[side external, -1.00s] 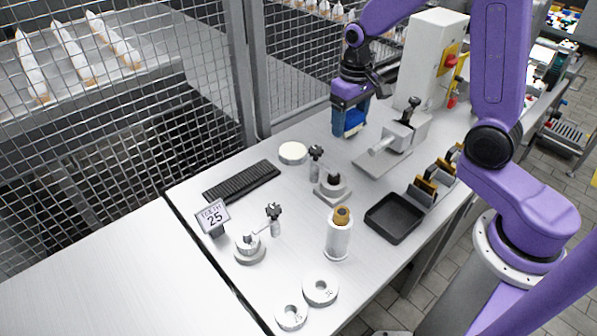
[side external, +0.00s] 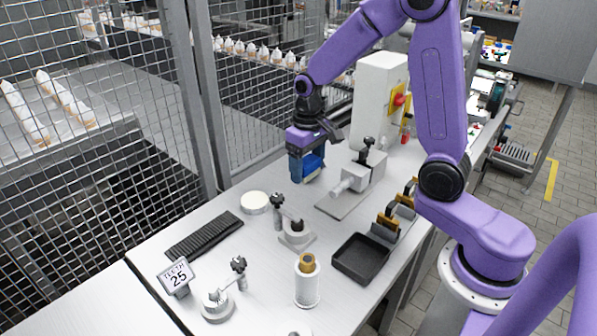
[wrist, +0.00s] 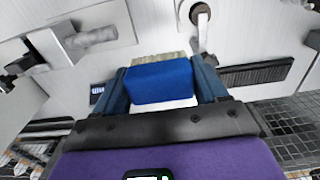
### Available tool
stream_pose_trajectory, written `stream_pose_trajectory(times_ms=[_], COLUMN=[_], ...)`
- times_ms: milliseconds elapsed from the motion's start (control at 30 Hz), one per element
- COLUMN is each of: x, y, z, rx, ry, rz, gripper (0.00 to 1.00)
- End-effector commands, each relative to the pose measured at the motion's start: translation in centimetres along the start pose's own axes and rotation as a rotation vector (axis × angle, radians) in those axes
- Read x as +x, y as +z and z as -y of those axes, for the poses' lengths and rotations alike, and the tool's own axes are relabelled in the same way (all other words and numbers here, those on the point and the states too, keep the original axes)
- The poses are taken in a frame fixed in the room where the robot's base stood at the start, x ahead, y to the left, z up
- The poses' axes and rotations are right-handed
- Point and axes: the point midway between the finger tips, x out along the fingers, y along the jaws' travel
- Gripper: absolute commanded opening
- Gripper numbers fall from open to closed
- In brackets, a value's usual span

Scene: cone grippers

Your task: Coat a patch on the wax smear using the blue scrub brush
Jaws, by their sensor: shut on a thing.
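My gripper (side external: 307,163) is shut on the blue scrub brush (side external: 309,168). It holds the brush over the far part of the metal table, left of the grey clamp fixture. In the wrist view, the brush's blue block (wrist: 162,84) sits between the two fingers, with tan bristles (wrist: 158,59) showing beyond its top edge. I cannot tell whether the bristles touch the table. I cannot make out the wax smear in either view.
The grey clamp fixture (side external: 362,172) stands close to the right of my gripper. A round pale disc (side external: 255,202) and a black ribbed strip (side external: 205,235) lie nearer. A black tray (side external: 362,257) is at the right. A mesh fence (side external: 262,100) borders the far left.

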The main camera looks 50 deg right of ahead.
Motion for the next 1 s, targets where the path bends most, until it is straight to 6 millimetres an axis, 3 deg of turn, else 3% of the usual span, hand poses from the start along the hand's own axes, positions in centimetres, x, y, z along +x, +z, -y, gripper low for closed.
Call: stream_pose_trajectory(times_ms=[233,367,467,700,1000], x=[0.0,0.0,0.1,0.8,2.6], y=[-0.3,-1.8,-3.9,-9.1,-13.2], z=[0.2,1.6,3.7,10.5,20.1], rx=[-0.001,-0.004,-0.005,-0.006,-0.006], ry=[0.000,0.000,0.000,0.000,0.001], rz=[-0.001,0.000,0.000,0.000,0.002], gripper=[0.44,0.44,0.44,0.44,0.44])
